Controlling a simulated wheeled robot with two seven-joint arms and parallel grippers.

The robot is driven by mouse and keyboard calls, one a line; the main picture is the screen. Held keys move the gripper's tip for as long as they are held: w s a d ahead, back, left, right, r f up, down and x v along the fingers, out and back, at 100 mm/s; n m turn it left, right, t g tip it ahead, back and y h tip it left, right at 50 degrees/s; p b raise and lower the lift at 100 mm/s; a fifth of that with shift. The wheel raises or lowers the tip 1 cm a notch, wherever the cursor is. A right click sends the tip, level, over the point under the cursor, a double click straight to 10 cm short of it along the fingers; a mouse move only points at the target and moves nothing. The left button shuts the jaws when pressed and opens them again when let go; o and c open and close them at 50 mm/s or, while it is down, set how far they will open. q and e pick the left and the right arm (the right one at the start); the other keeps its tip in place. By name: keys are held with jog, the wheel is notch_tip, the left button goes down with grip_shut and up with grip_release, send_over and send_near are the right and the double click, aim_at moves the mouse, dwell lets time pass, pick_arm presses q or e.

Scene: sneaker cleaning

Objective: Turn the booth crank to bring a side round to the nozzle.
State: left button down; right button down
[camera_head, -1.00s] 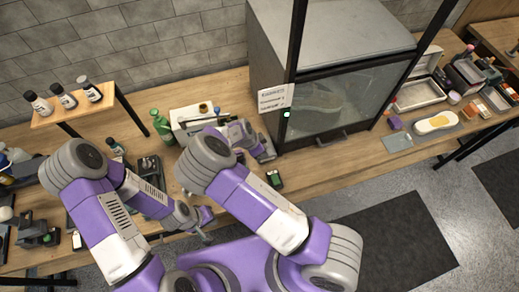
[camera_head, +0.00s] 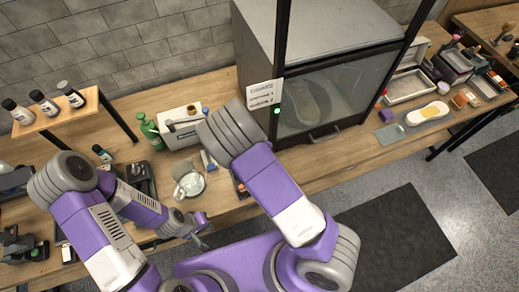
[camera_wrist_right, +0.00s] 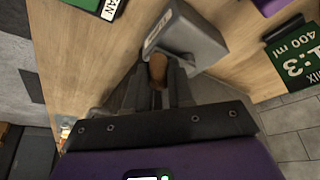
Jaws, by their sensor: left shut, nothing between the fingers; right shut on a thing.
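The booth (camera_head: 330,30) is a grey cabinet with a glass front at the back centre in the head view. A shoe (camera_head: 308,105) shows dimly behind the glass; the nozzle cannot be made out. In the right wrist view my right gripper (camera_wrist_right: 158,84) is shut on a brown crank knob (camera_wrist_right: 158,66), beside a grey block-like part (camera_wrist_right: 190,38). In the head view my right arm hides that gripper and the crank. My left gripper (camera_head: 199,229) is shut and empty, low over the table's front edge, away from the booth.
A small shelf (camera_head: 50,113) holds bottles. Right of the booth are an open tray (camera_head: 411,88) and an insole (camera_head: 427,113). Labelled green items show in the wrist view.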

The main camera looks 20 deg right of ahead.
dwell(0.4)
jog(key=c, duration=1)
grip_release()
jog(key=shift+d, duration=0.1)
jog(key=p+v, duration=0.1)
jog(key=v, duration=0.6)
jog(key=shift+r, duration=0.35)
jog(key=shift+s+f, duration=0.1)
